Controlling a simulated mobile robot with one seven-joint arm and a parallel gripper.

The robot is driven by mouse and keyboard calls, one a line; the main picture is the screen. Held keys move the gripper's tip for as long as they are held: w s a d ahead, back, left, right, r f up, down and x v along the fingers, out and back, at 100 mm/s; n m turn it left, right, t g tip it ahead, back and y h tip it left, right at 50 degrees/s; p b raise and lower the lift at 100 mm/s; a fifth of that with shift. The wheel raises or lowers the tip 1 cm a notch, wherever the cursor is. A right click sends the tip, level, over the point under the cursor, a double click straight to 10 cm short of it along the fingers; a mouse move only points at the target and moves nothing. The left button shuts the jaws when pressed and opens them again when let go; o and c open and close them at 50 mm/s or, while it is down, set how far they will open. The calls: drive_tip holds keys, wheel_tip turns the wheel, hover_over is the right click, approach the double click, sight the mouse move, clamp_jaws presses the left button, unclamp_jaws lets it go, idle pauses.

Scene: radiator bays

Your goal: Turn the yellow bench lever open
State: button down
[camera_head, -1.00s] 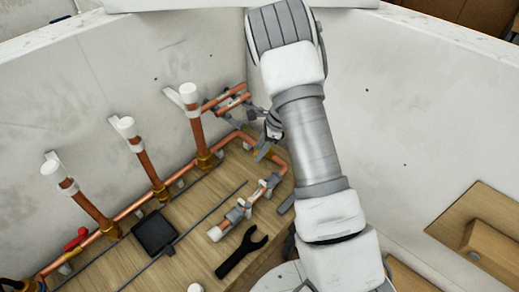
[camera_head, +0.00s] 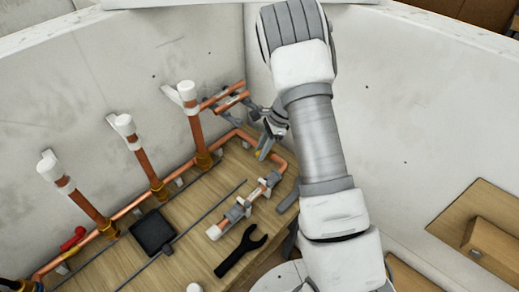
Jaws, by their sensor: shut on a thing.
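The copper pipe (camera_head: 228,138) runs along the back of the wooden bench (camera_head: 205,203) and bends toward the front just past the lever.
Upright copper pipes with white caps (camera_head: 187,90) stand left of my gripper. A red lever (camera_head: 73,238) is at the far left. A black wrench (camera_head: 242,251), a black square pad (camera_head: 153,232) and a thin grey rod lie on the bench. Walls close in behind and right.

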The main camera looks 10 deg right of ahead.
drive_tip(key=d+n+g+b, duration=0.1)
drive_tip(key=n, duration=0.3)
drive_tip(key=d+n+g+h+b, duration=0.1)
drive_tip(key=d+n, duration=0.1)
drive_tip(key=n, duration=0.2)
drive_tip(key=d+n+g+h, duration=0.1)
drive_tip(key=d+n, duration=0.1)
drive_tip(key=n, duration=0.1)
drive_tip(key=shift+s+n+g+b, duration=0.3)
drive_tip(key=shift+n+b, duration=0.1)
drive_tip(key=shift+w+d+n+g+h, duration=0.2)
drive_tip(key=shift+d+n+h, duration=0.2)
drive_tip(key=shift+n, duration=0.45)
drive_tip(key=shift+w+d+n+g+h, duration=0.15)
drive_tip(key=shift+d+n+h, duration=0.2)
drive_tip(key=shift+n, duration=0.5)
drive_tip(key=c, duration=0.6)
unclamp_jaws()
drive_tip(key=shift+c, duration=0.2)
drive_tip(key=shift+a, duration=0.1)
